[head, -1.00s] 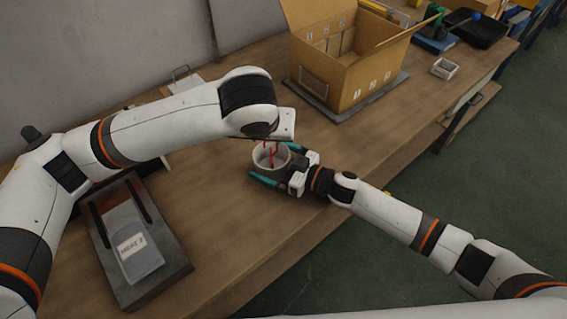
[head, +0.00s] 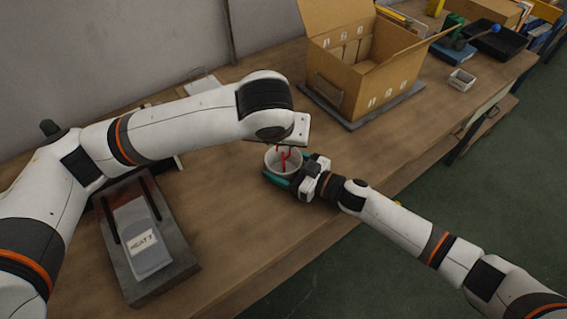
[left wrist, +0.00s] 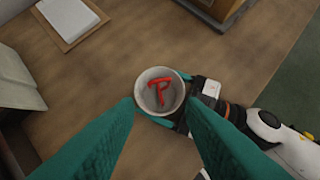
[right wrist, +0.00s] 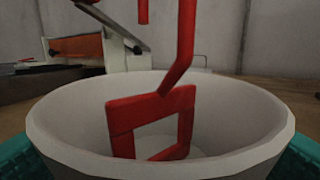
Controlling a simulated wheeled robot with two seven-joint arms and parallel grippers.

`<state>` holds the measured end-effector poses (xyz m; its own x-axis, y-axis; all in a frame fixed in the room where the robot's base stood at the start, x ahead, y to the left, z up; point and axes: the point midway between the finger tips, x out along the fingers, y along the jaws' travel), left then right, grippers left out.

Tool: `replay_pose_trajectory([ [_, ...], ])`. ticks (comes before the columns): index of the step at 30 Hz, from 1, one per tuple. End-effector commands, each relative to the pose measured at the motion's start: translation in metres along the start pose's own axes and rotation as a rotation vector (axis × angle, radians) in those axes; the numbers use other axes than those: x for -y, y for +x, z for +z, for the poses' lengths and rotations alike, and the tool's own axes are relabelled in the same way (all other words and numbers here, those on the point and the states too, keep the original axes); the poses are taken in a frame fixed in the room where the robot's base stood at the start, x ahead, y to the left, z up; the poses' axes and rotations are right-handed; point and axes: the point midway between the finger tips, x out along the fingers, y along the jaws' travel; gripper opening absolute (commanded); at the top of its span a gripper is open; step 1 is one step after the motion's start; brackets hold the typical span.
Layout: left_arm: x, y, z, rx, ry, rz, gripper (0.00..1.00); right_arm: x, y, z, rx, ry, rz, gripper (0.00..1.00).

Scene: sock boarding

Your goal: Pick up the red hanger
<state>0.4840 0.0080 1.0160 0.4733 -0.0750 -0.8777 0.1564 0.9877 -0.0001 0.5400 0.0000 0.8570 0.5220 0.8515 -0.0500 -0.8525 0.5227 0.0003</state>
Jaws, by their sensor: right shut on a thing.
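The red hanger (left wrist: 160,86) stands inside a round white cup (left wrist: 139,92), and its red bars rise above the rim in the head view (head: 284,158). In the right wrist view the hanger's (right wrist: 150,108) square lower frame is inside the cup (right wrist: 150,168), with a bent stem going up. My right gripper (head: 280,177) is shut on the cup, a teal finger on each side of it. My left gripper (left wrist: 160,108) is open above the cup, its teal fingers apart and nothing between them. In the head view my left wrist hides most of it.
A dark press-like board with a grey labelled plate (head: 146,245) lies at the left of the wooden table (head: 235,225). An open cardboard box (head: 340,85) stands behind on a grey mat. A small white tray (head: 461,80) is at the right. The front middle is clear.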

Motion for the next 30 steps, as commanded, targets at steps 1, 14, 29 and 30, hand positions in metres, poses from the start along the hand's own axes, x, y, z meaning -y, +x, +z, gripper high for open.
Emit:
replay_pose_trajectory([
  [1, 0.000, 0.000, 0.000, 0.000, 0.000, 0.000, 0.36, 0.000, 0.000, 0.000, 0.000, 0.000, 0.000, 0.56],
  [14, -0.006, 0.003, 0.019, -0.129, 0.210, 0.034, 0.31, 0.000, 0.000, 0.000, 0.000, 0.000, 0.000, 0.56],
  [29, -0.011, -0.016, 0.059, -0.454, 0.738, -0.132, 0.31, 0.000, 0.000, 0.000, 0.000, 0.000, 0.000, 0.56],
  [30, -0.012, -0.013, 0.057, -0.458, 0.745, -0.137, 0.31, 0.000, 0.000, 0.000, 0.000, 0.000, 0.000, 0.56],
])
